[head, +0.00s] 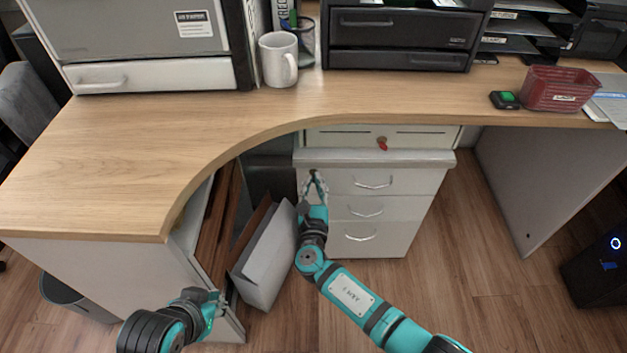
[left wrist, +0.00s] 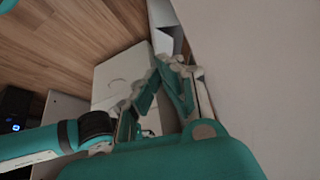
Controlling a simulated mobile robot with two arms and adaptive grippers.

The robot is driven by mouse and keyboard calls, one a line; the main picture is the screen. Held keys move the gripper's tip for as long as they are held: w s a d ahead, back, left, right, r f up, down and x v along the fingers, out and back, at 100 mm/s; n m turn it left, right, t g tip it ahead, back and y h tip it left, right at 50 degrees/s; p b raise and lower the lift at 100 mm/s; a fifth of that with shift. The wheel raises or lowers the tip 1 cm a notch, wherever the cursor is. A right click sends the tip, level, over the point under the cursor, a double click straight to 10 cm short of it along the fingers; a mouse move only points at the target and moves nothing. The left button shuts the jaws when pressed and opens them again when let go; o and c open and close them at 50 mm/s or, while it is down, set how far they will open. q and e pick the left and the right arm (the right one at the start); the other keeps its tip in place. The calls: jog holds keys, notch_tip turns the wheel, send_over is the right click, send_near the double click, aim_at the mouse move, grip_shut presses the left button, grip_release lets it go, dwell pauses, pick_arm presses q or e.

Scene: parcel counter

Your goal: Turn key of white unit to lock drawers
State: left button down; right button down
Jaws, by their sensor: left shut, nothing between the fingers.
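The white drawer unit (head: 330,182) stands under the desk, with several drawers and curved handles. Its red key (head: 382,143) sits in the lock on the top front panel, under the desk edge. All drawers look closed. My right gripper (head: 315,175) is in front of the unit's upper left part, left of and below the key and apart from it. My left gripper (head: 216,298) is low at the left, by the desk's side panel, far from the key. Its fingers are shut and empty in the left wrist view (left wrist: 172,62).
The wooden desk top (head: 130,130) overhangs the unit. A white box or binder (head: 268,262) stands on the floor between my grippers. A mug (head: 279,60), a black drawer box (head: 400,35) and a red basket (head: 558,88) stand on the desk.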

pick_arm(q)
jog(key=shift+s+a+f+g, duration=0.2)
jog(key=shift+s+g, duration=0.1)
jog(key=shift+s, duration=0.25)
jog(key=shift+s+a+f+g, duration=0.15)
jog(key=shift+s+g, duration=0.15)
jog(key=shift+s, duration=0.25)
pick_arm(e)
jog(key=shift+n, duration=0.3)
jog(key=c, duration=1.5)
grip_release()
jog(key=s, duration=1.2)
